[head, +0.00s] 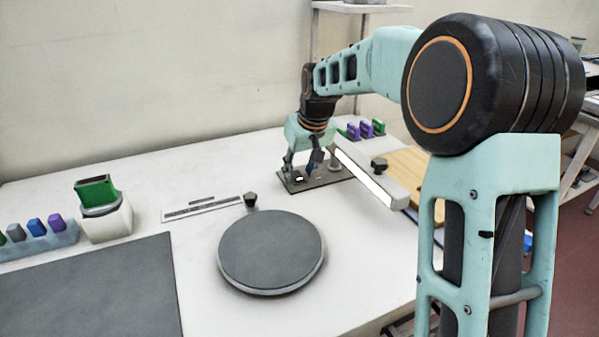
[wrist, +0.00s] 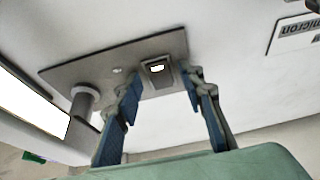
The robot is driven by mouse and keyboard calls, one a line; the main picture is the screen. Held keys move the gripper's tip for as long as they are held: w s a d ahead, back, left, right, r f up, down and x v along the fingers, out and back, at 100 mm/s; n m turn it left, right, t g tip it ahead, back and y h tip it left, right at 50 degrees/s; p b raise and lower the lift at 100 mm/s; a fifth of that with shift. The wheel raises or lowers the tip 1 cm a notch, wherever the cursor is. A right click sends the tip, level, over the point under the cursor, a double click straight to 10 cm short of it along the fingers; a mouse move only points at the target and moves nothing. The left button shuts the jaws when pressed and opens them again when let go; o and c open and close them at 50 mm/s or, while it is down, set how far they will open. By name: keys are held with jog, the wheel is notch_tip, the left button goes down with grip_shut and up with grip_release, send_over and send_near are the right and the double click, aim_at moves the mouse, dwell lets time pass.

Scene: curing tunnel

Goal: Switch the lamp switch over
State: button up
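The lamp switch (wrist: 157,68) is a small dark rocker with a bright white patch, set on a grey base plate (wrist: 90,72) in the wrist view. In the head view the plate (head: 327,179) lies on the white table, and the switch is mostly hidden by my gripper. The lamp (head: 370,178) is a bar with a bright white strip on a short post (wrist: 82,103) at the plate's end. My gripper (wrist: 163,88) is open and empty. Its fingers stand apart, with the switch showing between and beyond their tips. In the head view my gripper (head: 303,168) is just above the plate; contact cannot be told.
A round grey turntable (head: 270,250) stands in front of the plate, with a labelled strip (head: 202,208) to its left. Green and purple pieces (head: 366,130) and a wooden board (head: 410,165) lie behind the lamp. A dark mat (head: 90,290) covers the front left.

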grip_shut()
jog(key=p, duration=0.3)
jog(key=shift+w+a+r+g, duration=0.1)
jog(key=shift+w+r+g, duration=0.05)
jog(key=shift+r+g, duration=0.25)
jog(key=p, duration=0.2)
jog(key=shift+h+p, duration=0.3)
jog(key=g+p, duration=0.1)
jog(key=p, duration=0.2)
jog(key=shift+w, duration=0.2)
jog(key=shift+a+f+g+p, duration=0.1)
jog(key=shift+g+p, duration=0.3)
jog(key=shift+p, duration=0.45)
jog(key=shift+f+h, duration=0.15)
jog(key=shift+h, duration=0.15)
grip_release()
